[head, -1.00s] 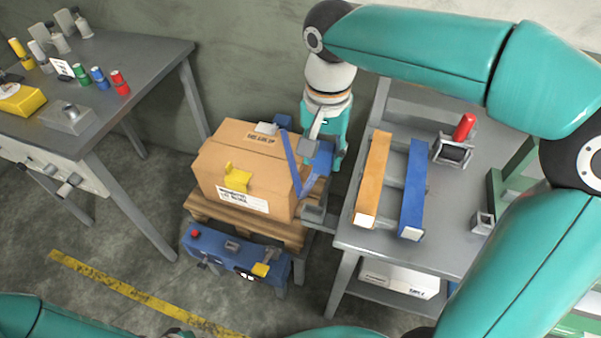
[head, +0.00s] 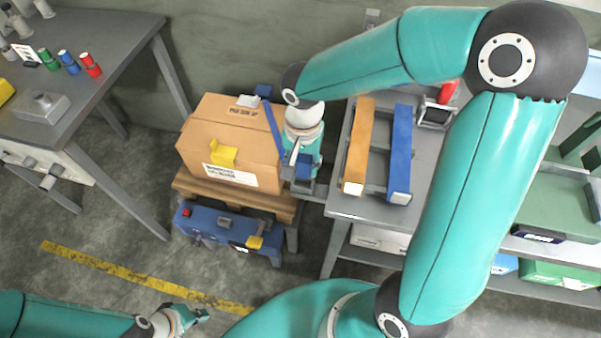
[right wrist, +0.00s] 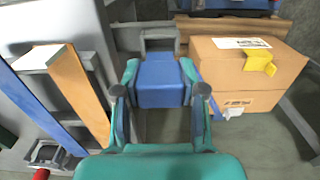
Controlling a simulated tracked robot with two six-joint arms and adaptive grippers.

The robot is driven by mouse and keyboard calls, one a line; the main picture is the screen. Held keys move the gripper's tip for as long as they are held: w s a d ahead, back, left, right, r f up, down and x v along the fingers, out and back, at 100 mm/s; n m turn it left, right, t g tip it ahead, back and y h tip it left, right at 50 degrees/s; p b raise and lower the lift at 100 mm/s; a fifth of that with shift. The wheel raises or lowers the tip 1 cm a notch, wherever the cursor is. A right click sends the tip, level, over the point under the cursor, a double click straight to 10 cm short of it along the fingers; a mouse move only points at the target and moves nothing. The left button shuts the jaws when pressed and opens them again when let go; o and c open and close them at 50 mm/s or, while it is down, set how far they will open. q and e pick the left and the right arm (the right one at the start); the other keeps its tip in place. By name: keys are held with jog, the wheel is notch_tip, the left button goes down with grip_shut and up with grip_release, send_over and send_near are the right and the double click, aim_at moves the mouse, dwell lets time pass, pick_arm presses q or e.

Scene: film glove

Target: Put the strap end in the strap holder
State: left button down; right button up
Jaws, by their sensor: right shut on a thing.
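My right gripper (head: 300,182) is at the right side of the cardboard box, pointing down. In the right wrist view its two fingers (right wrist: 160,92) are shut on the blue strap end (right wrist: 160,82). The blue strap (head: 272,122) runs down the box's right side toward the gripper. A grey bracket, seemingly the strap holder (right wrist: 158,36), lies just beyond the strap end in the wrist view; they appear apart. In the head view the bracket is mostly hidden by my arm. My left gripper (head: 200,314) is low at the front, away from the box; its jaws are too small to read.
The cardboard box (head: 205,143) with a yellow clip sits on a wooden pallet (head: 235,198). A blue case (head: 215,225) is in front. Orange (head: 359,150) and blue (head: 400,150) beams lie on the grey bench at right. A workbench (head: 110,40) stands at left.

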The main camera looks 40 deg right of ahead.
aim_at(302, 177)
jog(key=shift+f, duration=2.15)
jog(key=o, duration=1.1)
jog(key=shift+o, duration=0.2)
notch_tip(302, 177, up, 12)
jog(key=shift+r, duration=0.1)
